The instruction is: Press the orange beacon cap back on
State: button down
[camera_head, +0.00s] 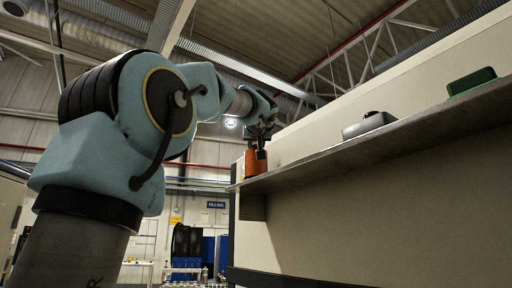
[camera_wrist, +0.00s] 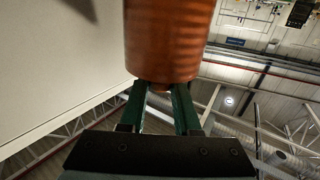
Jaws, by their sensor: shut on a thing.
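The orange beacon cap (camera_head: 251,163) is at the left end of the long shelf (camera_head: 330,155), close to its edge. Its lower end meets the shelf line, and I cannot tell whether it touches anything below. My gripper (camera_head: 261,150) comes down on the cap from above. In the wrist view the ribbed orange cap (camera_wrist: 168,40) fills the upper middle. The two green fingers of my gripper (camera_wrist: 160,88) are shut on its near end. No beacon base shows apart from the cap; it may be hidden.
A pale wall (camera_head: 330,95) rises behind the shelf. The shelf between the cap and the grey object looks clear.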

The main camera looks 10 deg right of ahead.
jog(key=shift+f+b, duration=0.55)
jog(key=shift+b, duration=0.55)
dwell(1.5)
dwell(0.3)
jog(key=shift+c, duration=0.3)
grip_release()
dwell(0.3)
jog(key=shift+s+a+f+b, duration=0.1)
jog(key=shift+s+a+b, duration=0.05)
jog(key=shift+s+b, duration=0.8)
jog(key=s+a+b, duration=0.1)
jog(key=s+b, duration=0.2)
jog(key=s, duration=0.5)
jog(key=shift+b, duration=0.4)
jog(key=shift+a+r, duration=0.1)
jog(key=shift+r, duration=0.15)
